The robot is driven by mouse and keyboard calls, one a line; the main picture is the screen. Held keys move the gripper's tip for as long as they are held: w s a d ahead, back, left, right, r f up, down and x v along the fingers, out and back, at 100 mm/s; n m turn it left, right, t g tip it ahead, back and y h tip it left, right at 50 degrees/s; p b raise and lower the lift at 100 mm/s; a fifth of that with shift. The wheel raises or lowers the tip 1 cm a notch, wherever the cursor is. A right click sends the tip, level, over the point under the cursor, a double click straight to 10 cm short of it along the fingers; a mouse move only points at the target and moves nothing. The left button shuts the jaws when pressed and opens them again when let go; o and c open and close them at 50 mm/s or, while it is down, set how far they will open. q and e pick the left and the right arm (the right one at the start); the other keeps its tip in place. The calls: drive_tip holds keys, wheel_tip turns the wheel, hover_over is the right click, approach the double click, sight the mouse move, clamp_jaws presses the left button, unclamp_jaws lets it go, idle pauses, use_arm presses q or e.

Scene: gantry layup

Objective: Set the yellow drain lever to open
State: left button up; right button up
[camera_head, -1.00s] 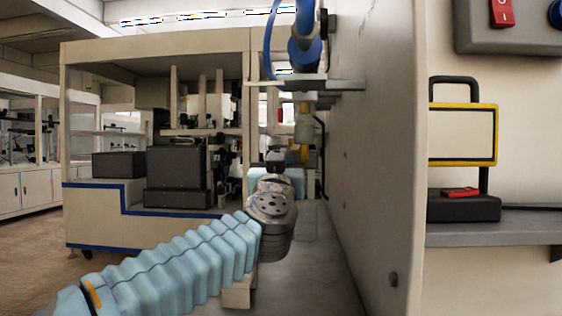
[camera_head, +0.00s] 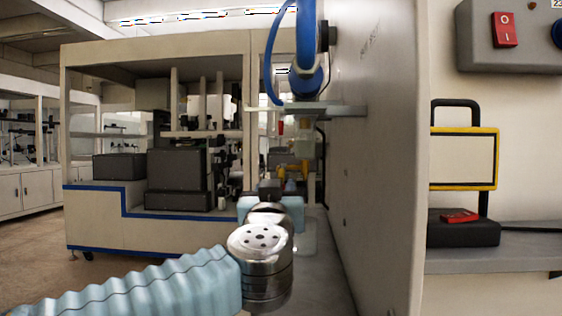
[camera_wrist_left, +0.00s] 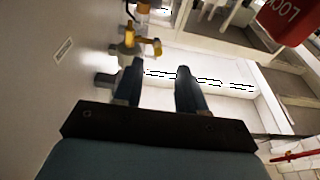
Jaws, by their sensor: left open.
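The yellow drain lever (camera_wrist_left: 150,46) shows in the left wrist view, on a valve below a clear vessel at the top left, close to the pale panel. Small yellow parts (camera_head: 282,171) show in the head view beneath the clear vessel (camera_head: 303,146); which of them is the lever I cannot tell. My left gripper (camera_wrist_left: 158,86) is open, with two dark fingers spread and nothing between them. The lever lies beyond the left fingertip and is apart from it. In the head view my wrist hides most of the gripper (camera_head: 271,188). My right gripper is out of view.
A tall pale panel (camera_head: 372,150) stands close on the right of my arm. A shelf bracket (camera_head: 340,110) and blue hose hang above. A red LOCK tag (camera_wrist_left: 290,20) is at the wrist view's upper right. A wheeled bench (camera_head: 100,218) stands at left.

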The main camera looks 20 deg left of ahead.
sight(282, 173)
use_arm(q)
drive_tip(key=w+g+p, duration=0.1)
drive_tip(key=w+p, duration=0.1)
drive_tip(key=w, duration=0.1)
drive_tip(key=w+a+r+p, duration=0.1)
drive_tip(key=w+p, duration=0.1)
drive_tip(key=w, duration=0.2)
drive_tip(key=w+a+r+g+p, duration=0.1)
drive_tip(key=w+p, duration=0.1)
drive_tip(key=w, duration=0.1)
drive_tip(key=shift+w+g, duration=0.15)
drive_tip(key=shift+g, duration=0.15)
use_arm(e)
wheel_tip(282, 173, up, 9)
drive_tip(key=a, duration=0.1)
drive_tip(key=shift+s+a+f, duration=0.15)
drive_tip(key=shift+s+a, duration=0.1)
use_arm(q)
clamp_jaws()
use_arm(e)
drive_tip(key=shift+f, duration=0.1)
